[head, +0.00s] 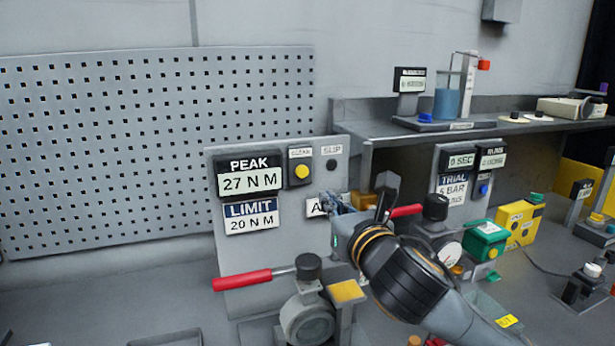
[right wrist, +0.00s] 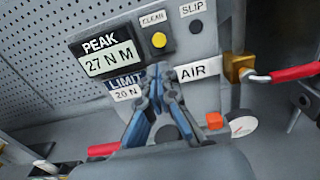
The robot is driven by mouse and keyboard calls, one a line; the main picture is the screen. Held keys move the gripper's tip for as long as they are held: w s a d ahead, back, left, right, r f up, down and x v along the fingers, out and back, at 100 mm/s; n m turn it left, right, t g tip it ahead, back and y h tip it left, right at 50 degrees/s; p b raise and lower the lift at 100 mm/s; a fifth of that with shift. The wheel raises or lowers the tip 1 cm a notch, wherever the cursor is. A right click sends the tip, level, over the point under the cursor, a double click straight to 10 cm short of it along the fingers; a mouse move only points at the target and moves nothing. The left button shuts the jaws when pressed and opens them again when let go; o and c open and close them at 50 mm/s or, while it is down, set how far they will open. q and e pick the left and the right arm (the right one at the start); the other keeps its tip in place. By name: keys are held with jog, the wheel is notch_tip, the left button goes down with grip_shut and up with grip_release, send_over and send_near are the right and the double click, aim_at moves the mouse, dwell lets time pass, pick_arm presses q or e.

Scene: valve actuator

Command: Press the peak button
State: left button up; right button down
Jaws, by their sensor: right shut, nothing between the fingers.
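The grey panel (head: 290,240) carries a PEAK display (head: 250,176) reading 27 N M, with a LIMIT plate (head: 251,218) reading 20 N M below it. Beside the display is a round yellow button (head: 302,171) under a small label. The button also shows in the right wrist view (right wrist: 159,40), just above my fingertips in the picture. My right gripper (head: 334,204) is shut and empty, its blue fingers pointing at the panel near the AIR label (right wrist: 197,71). In the right wrist view the fingertips (right wrist: 160,72) overlap the area below the button; contact cannot be told. My left gripper is not in view.
A red-handled valve (head: 243,280) juts out at the panel's lower front. A second red handle (head: 406,211) and brass fitting (right wrist: 238,66) lie right of the gripper. A dark SLIP indicator (head: 332,165) sits right of the button. A pegboard (head: 150,150) stands behind.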

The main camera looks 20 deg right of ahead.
aim_at(303, 173)
jog(key=w+p, duration=0.1)
jog(key=w, duration=0.4)
jog(key=w+p, duration=0.1)
jog(key=w, duration=0.4)
jog(key=shift+a+r, duration=0.1)
jog(key=shift+a, duration=0.1)
jog(key=shift+w+p, duration=0.35)
jog(key=shift+w, duration=0.35)
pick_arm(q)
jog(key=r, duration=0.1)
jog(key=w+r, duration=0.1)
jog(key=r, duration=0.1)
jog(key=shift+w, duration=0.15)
pick_arm(e)
jog(key=shift+w, duration=0.25)
